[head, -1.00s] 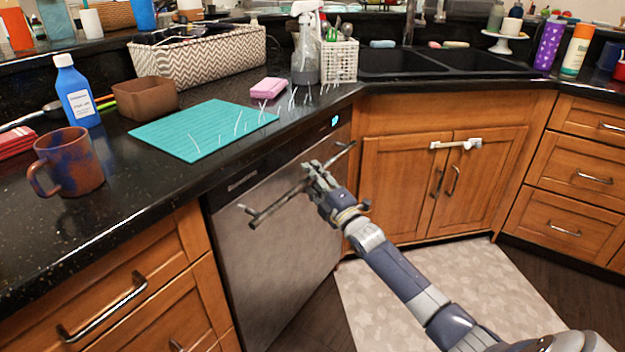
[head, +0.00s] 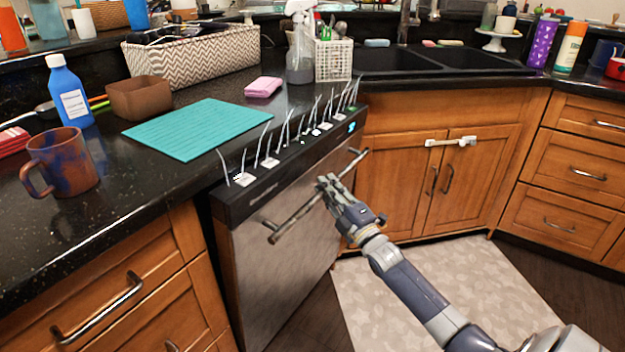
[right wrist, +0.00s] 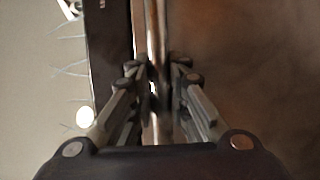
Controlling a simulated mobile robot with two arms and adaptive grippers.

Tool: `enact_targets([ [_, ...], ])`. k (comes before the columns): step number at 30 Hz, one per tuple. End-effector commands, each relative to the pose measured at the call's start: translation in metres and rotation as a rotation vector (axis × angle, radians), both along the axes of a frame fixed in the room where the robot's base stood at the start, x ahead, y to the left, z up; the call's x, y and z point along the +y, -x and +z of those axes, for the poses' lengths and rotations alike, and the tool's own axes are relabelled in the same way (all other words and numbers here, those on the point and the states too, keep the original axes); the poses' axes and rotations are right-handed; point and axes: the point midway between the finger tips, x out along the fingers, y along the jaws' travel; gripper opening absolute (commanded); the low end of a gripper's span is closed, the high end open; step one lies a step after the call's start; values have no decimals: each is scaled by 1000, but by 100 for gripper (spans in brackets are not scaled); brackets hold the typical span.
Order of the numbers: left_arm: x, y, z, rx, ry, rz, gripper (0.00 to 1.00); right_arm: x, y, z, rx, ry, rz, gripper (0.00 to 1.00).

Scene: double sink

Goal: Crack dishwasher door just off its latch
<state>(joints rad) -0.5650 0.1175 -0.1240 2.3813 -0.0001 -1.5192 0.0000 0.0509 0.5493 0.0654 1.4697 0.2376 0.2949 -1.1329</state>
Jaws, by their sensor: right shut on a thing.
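The dishwasher (head: 275,275) has a stainless front and a black top edge with several small white labels. Its door (head: 290,165) leans out a little from under the black counter, so the top edge shows. A bar handle (head: 300,213) runs across the upper front. My right gripper (head: 328,184) is at the handle, around its middle. In the right wrist view the handle (right wrist: 155,70) runs between the two fingers of my right gripper (right wrist: 160,75), which is shut on it. My left gripper is not in view.
Wooden drawers (head: 130,300) stand left of the dishwasher and sink cabinet doors (head: 440,180) stand right of it. A teal mat (head: 195,130) and a brown mug (head: 65,160) are on the counter above. A pale rug (head: 450,280) lies on the floor.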

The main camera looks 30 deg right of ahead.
Motion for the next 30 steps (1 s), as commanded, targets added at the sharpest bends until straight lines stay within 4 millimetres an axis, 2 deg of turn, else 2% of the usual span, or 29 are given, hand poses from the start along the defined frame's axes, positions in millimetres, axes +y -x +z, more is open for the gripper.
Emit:
enact_targets([
  [1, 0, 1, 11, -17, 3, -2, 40, -4, 10, -8, -6, -9, -1, 0],
  [6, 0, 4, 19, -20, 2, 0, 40, -11, 28, -11, -38, -18, -1, 0],
  [16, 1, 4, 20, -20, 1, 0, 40, -12, 29, -9, -44, -19, 0, 0],
  [17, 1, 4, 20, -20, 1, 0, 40, -12, 29, -9, -44, -19, 0, 23],
  [19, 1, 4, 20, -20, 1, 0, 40, -12, 29, -9, -44, -19, 0, 37],
  [30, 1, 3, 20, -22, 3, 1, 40, -12, 31, -9, -45, -19, 0, 37],
])
